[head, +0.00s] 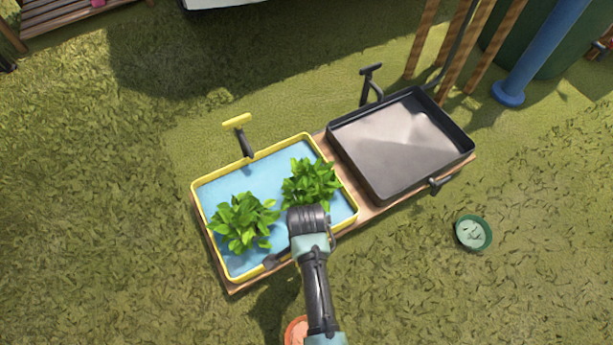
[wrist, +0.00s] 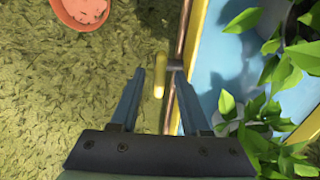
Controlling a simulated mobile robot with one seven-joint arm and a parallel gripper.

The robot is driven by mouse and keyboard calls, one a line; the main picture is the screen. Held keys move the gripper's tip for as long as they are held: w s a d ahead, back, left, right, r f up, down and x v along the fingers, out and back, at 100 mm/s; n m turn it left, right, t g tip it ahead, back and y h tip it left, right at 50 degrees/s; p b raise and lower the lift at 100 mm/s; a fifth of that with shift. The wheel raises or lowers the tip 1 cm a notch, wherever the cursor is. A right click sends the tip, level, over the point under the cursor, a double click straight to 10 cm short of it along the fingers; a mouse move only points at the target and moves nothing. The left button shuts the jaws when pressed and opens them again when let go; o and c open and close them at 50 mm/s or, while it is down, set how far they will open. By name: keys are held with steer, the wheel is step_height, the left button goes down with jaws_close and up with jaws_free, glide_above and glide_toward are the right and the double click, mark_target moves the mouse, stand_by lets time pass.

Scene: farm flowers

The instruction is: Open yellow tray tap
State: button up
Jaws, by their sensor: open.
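The yellow-rimmed tray (head: 201,205) holds blue water and two leafy plants; its yellow rim also shows in the wrist view (wrist: 194,38). The tap's yellow lever (wrist: 158,84) sticks out beside the tray's outer wall in the wrist view, with a dark stem (wrist: 174,64) joining it to the wall side. My gripper (wrist: 159,74) is open, with one finger on each side of the lever; I cannot tell whether either touches it. In the head view my gripper (head: 308,218) is over the tray's near side, its fingers hidden, and the lever is not visible.
A yellow-handled spout (head: 243,136) stands at the tray's far side. A black tray (head: 385,184) with its own tap (head: 438,184) sits to the right on the same wooden base (head: 368,208). A green pot (head: 473,233) and an orange pot (wrist: 82,12) stand on the grass.

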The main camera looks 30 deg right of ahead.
steer(key=shift+f, duration=0.25)
jaws_close()
steer(key=shift+r+p, duration=0.1)
steer(key=shift+p, duration=0.3)
steer(key=n+p, duration=0.3)
steer(key=shift+r, duration=0.15)
steer(key=n+p, duration=0.3)
steer(key=n, duration=0.2)
steer(key=shift+n+p, duration=0.3)
steer(key=n+p, duration=0.1)
steer(key=n, duration=0.3)
steer(key=shift+f, duration=0.2)
steer(key=shift+n+p, duration=0.75)
steer(key=shift+n, duration=1.95)
